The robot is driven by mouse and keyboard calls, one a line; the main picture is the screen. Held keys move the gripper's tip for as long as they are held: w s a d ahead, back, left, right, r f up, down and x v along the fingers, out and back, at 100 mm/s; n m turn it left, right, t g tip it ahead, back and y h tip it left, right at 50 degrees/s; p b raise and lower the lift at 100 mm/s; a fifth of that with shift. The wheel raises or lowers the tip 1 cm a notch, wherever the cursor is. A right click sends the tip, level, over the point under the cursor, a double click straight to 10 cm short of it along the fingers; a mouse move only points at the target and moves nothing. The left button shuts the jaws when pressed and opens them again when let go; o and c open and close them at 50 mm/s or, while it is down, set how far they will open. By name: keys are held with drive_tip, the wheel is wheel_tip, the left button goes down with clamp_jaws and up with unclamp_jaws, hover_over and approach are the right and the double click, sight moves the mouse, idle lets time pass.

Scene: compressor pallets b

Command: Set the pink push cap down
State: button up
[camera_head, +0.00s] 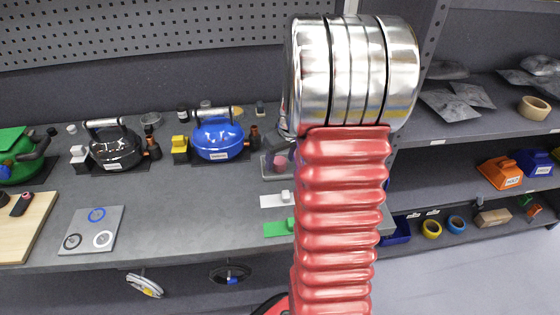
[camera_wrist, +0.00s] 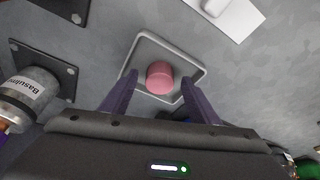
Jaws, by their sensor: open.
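The pink push cap (camera_wrist: 160,78) is a short round cylinder. In the wrist view it sits within a shallow light-grey square tray (camera_wrist: 190,62). My gripper (camera_wrist: 159,82) is open, with one dark purple finger on either side of the cap and visible gaps between. In the head view a small part of the pink cap (camera_head: 281,161) shows just left of my red arm, which hides the gripper there.
A blue tank (camera_head: 218,139) and a black tank (camera_head: 117,149) stand on the grey bench to the left. A white block (camera_head: 275,200) and a green block (camera_head: 277,229) lie nearer. A grey panel with rings (camera_head: 91,231) lies further left.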

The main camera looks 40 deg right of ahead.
drive_tip(key=v, duration=1.1)
drive_tip(key=shift+r, duration=0.1)
idle(0.4)
drive_tip(key=s+a+r+n, duration=0.1)
drive_tip(key=s+a+r, duration=0.1)
drive_tip(key=a, duration=0.6)
drive_tip(key=s+a+r+t, duration=0.1)
drive_tip(key=s+a+r, duration=0.15)
drive_tip(key=a, duration=0.55)
drive_tip(key=s+a+r+n, duration=0.1)
drive_tip(key=a+r, duration=0.1)
drive_tip(key=a, duration=0.6)
drive_tip(key=s+a+t, duration=0.1)
drive_tip(key=s+a, duration=0.6)
drive_tip(key=shift+y, duration=0.4)
drive_tip(key=shift+d, duration=0.1)
drive_tip(key=shift+c, duration=0.2)
